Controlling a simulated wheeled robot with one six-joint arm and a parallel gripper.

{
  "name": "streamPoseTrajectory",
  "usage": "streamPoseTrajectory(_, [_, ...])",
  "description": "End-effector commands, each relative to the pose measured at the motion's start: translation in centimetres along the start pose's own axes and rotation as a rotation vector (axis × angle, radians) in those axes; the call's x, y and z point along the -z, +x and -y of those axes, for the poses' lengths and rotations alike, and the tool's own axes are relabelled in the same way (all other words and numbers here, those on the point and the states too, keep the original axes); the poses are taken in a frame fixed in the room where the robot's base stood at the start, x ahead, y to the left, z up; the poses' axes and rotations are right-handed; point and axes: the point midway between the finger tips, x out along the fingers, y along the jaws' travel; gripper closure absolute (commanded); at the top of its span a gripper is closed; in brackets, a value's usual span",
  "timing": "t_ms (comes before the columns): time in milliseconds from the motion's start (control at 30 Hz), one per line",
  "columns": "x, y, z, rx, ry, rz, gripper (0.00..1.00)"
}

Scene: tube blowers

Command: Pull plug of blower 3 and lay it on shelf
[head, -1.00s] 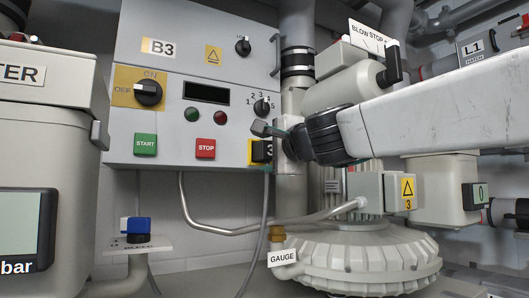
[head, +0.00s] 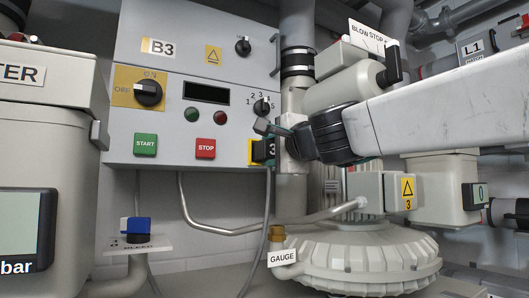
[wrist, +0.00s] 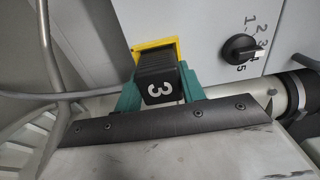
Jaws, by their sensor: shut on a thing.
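The black plug marked 3 (head: 262,151) is at the yellow-edged socket (head: 251,152) on the lower right corner of the B3 panel. In the wrist view the plug (wrist: 158,84) sits between the two teal fingers of my gripper (wrist: 160,92), which is shut on it. The yellow socket (wrist: 156,46) is right behind the plug; I cannot tell whether the plug is fully seated. A grey cable (head: 267,200) hangs below the plug. In the head view my gripper (head: 268,136) reaches in from the right and partly covers the plug area. I cannot clearly make out a shelf.
The B3 panel (head: 225,70) carries switches and START and STOP buttons. A blue-handled valve (head: 136,226) stands on a small plate at lower left. A vertical pipe (head: 292,200) is close behind my gripper.

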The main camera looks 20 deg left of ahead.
Motion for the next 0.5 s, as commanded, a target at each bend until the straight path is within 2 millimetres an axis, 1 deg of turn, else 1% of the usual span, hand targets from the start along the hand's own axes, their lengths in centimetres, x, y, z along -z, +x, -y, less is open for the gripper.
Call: streamPoseTrajectory(500, [0.0,-2.7,0.0,0.001,0.001,0.000,0.93])
